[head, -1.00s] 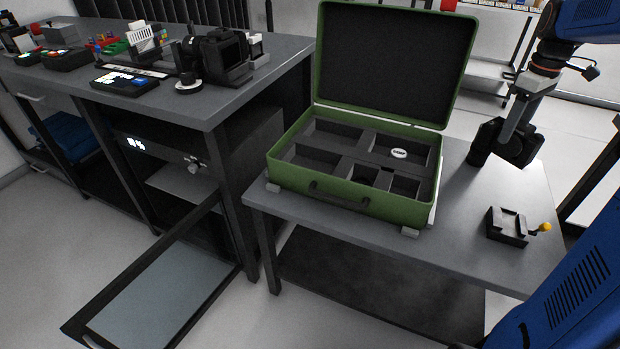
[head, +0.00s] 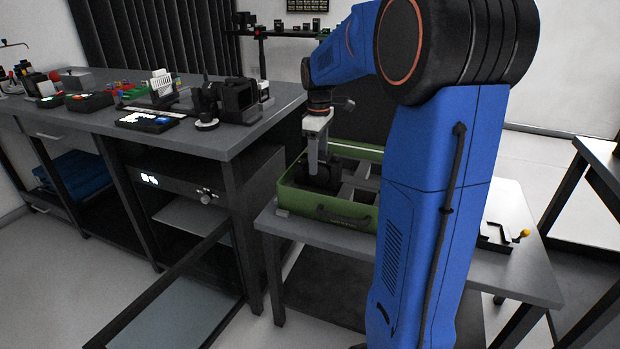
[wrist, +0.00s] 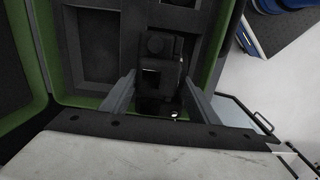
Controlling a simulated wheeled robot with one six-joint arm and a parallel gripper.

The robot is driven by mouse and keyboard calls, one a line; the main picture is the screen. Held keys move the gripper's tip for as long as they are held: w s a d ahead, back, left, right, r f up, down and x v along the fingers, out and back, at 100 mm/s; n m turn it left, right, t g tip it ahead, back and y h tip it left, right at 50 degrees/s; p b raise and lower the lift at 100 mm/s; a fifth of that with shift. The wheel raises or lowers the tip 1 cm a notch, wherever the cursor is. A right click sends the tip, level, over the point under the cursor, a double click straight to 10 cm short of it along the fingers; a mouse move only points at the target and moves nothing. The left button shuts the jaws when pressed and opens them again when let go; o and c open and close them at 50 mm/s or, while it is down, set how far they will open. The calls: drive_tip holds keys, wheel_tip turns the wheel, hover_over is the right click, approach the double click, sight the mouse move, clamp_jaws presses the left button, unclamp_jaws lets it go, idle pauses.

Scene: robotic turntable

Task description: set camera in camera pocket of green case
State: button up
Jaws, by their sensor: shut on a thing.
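The green case (head: 347,216) stands open on the small table, with its lid raised and partly hidden behind my arm. My gripper (head: 322,178) reaches down into the left part of the case. In the wrist view my gripper (wrist: 160,98) has one finger on each side of the black camera (wrist: 160,62) and is shut on it. The camera is over or inside a compartment at the case's edge. I cannot tell whether it touches the floor of the compartment. In the wrist view, empty dark compartments (wrist: 97,42) lie beside it.
My blue arm hides the right part of the case. The longer bench (head: 215,137) on the left carries a black device (head: 238,97) and several small items.

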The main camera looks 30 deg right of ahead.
drive_tip(key=shift+w+a+f, duration=0.1)
drive_tip(key=shift+a+f, duration=0.2)
drive_tip(key=shift+f, duration=2.25)
drive_tip(key=shift+d, duration=0.1)
drive_tip(key=o, duration=1.8)
drive_tip(key=shift+f, duration=0.15)
